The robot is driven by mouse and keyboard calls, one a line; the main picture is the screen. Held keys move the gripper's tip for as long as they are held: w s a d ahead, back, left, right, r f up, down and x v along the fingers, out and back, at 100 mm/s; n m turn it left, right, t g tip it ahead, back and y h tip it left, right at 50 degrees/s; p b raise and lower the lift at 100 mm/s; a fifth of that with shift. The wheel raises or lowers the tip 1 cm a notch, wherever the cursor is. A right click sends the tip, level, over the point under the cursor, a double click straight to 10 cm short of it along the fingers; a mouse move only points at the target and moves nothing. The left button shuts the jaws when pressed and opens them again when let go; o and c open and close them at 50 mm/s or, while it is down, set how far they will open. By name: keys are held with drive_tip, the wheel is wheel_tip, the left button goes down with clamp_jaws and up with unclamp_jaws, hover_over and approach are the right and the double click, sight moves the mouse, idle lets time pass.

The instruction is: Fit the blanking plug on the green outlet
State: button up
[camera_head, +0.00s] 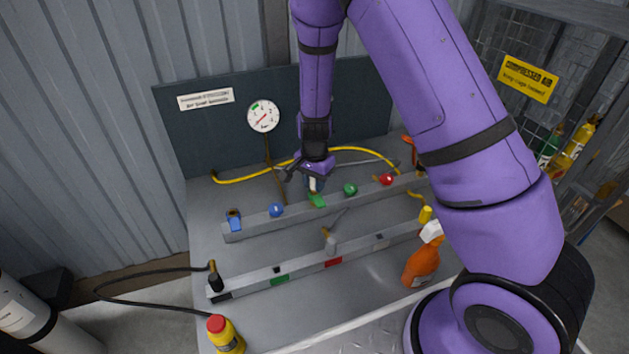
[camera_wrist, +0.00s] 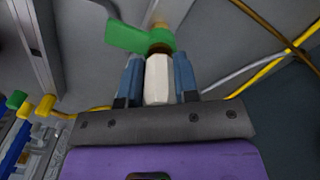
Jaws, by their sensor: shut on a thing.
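My gripper (camera_head: 314,180) is over the back rail (camera_head: 258,224) in the head view. In the wrist view its two blue fingers (camera_wrist: 158,82) are shut on a white hexagonal piece, which looks like the blanking plug (camera_wrist: 158,84). The plug's far end is at a brown, brass-like fitting beside a green flat lever (camera_wrist: 127,38); whether it is seated or only touching cannot be told. The green lever also shows in the head view (camera_head: 317,201), just below my gripper. The outlet's mouth is hidden behind the plug.
The back rail also carries blue (camera_head: 276,210), green (camera_head: 350,189) and red (camera_head: 386,179) knobs. A front rail (camera_head: 300,273) has coloured labels. An orange spray bottle (camera_head: 421,265) and a yellow bottle (camera_head: 226,338) stand near the front. A yellow hose (camera_head: 240,178) runs behind.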

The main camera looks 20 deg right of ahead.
drive_tip(key=shift+f, duration=0.55)
idle(0.4)
drive_tip(key=o, duration=1)
